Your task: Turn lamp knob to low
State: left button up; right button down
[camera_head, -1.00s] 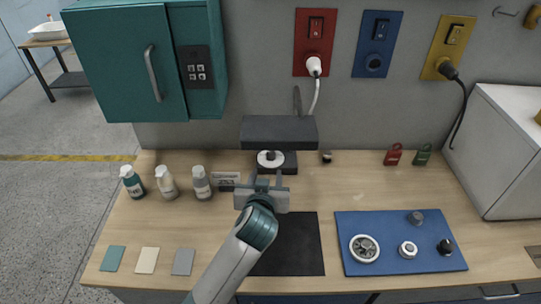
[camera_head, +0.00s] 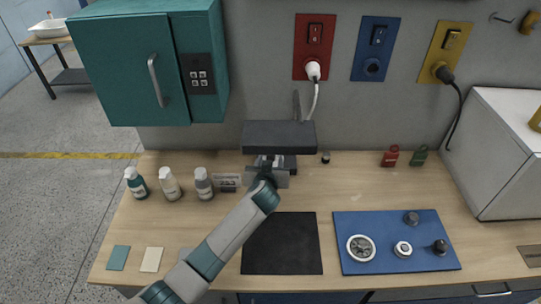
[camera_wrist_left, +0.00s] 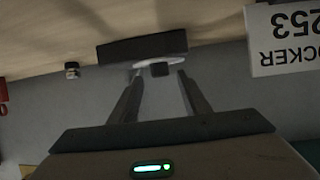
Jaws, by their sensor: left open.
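The dark desk lamp stands at the back of the bench, with its wide flat head (camera_head: 278,135) above a dark base (camera_head: 290,166). In the left wrist view, which looks upside down, the lamp base (camera_wrist_left: 115,50) carries a pale round dial (camera_wrist_left: 145,67) with a small dark knob (camera_wrist_left: 160,69). My left gripper (camera_head: 267,162) is open in front of the base, and hides the knob in the head view. In the wrist view its fingertips (camera_wrist_left: 159,76) lie on either side of the knob; I cannot tell whether they touch it. My right gripper is not in view.
Several bottles (camera_head: 170,184) and a number sign (camera_head: 227,181) stand left of the lamp; the sign is close in the wrist view (camera_wrist_left: 290,38). A small dark knob-like piece (camera_head: 326,157) stands to the right. A black mat (camera_head: 284,250) and blue board (camera_head: 375,230) lie in front.

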pick_arm(q)
jog(key=shift+x, duration=1.6)
jog(key=c, duration=1)
jog(key=shift+c, duration=0.2)
